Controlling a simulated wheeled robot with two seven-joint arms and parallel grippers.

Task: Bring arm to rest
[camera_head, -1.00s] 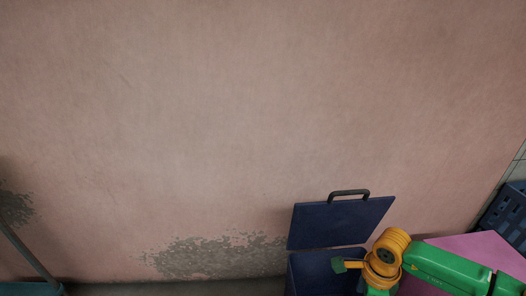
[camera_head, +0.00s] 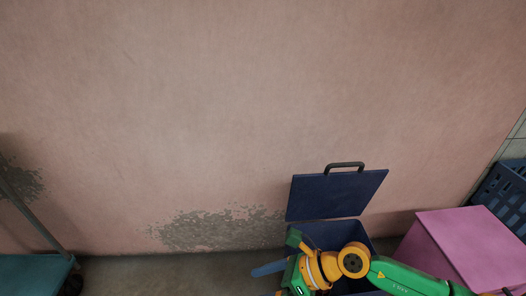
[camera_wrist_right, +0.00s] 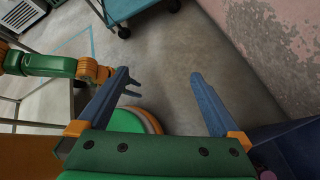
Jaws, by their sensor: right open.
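My right arm, green and orange, comes in at the lower right of the head view. Its gripper (camera_head: 270,268) is over the front left side of the open dark blue bin (camera_head: 335,232), with one blue finger pointing left.
The bin's lid (camera_head: 335,195) stands raised near the pink wall. A pink box (camera_head: 465,240) stands to the right, with a blue crate (camera_head: 505,195) behind it. A teal cart (camera_head: 35,272) is at the lower left. Floor between cart and bin is clear.

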